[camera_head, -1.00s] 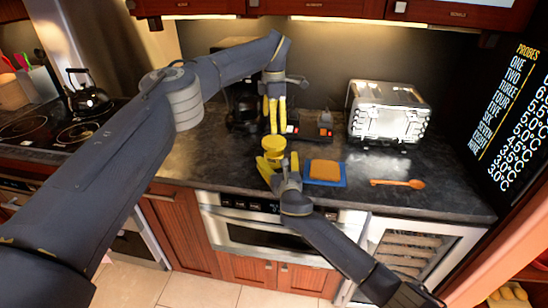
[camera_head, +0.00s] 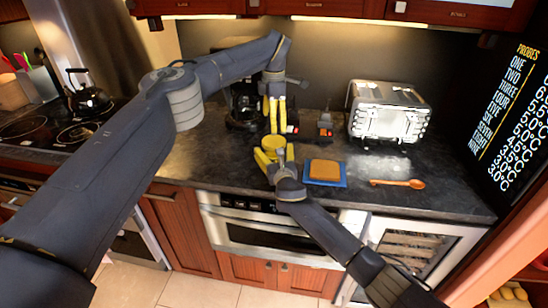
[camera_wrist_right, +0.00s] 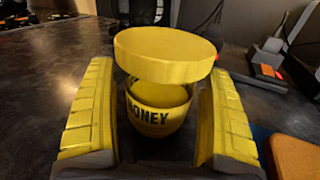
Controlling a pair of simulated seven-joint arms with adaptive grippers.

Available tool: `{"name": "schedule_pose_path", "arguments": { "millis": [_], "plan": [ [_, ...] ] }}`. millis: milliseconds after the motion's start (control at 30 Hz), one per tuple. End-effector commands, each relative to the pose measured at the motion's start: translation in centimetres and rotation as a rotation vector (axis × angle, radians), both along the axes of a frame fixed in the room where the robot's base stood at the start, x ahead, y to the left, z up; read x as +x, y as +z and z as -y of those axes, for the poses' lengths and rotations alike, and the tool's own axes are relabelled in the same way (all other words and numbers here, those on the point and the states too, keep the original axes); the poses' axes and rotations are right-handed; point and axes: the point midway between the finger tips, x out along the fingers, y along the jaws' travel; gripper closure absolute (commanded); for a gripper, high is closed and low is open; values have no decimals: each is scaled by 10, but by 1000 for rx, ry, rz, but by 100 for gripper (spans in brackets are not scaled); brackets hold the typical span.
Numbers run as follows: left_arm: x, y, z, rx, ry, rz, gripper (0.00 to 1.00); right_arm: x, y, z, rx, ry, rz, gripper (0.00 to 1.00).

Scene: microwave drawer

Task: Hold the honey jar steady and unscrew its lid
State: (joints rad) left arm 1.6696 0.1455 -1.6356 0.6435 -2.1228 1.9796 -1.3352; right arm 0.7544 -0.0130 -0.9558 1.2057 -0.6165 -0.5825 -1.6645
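The yellow honey jar stands on the dark counter; its lid (camera_head: 275,141) shows in the head view, with most of the body hidden by my right gripper. The right wrist view shows the jar body (camera_wrist_right: 155,117), marked HONEY, below its wide yellow lid (camera_wrist_right: 166,54). I cannot tell whether the lid is seated. My right gripper (camera_head: 275,156) is open, with one yellow finger on each side of the jar and small gaps beside it. My left gripper (camera_head: 274,115) points down just behind the lid in the picture. Its yellow fingers look apart and hold nothing visible.
A blue board (camera_head: 324,182) with a bread slice (camera_head: 323,170) lies right of the jar. A wooden spoon (camera_head: 398,183) lies farther right, before a metal toaster (camera_head: 388,112). A dark coffee machine (camera_head: 243,108) stands behind left. The counter left of the jar is clear.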

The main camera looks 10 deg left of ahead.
Motion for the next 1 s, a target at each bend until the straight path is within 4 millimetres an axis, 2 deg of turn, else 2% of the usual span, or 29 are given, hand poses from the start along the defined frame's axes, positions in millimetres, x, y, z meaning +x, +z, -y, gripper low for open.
{"name": "schedule_pose_path", "arguments": {
  "millis": [67, 700, 867, 1000],
  "plan": [
    [0, 0, 0, 0, 0, 0, 7, 0, 0, 0, 0, 0, 0, 24],
    [0, 0, 0, 0, -2, 0, 7, 0, 0, 0, -1, 0, 0, 99],
    [0, 0, 0, 0, -59, 0, 7, 0, 0, 0, -1, 0, 0, 100],
    [0, 0, 0, 0, -202, 0, 7, 0, -1, 0, -1, 0, -1, 100]
  ]
}}
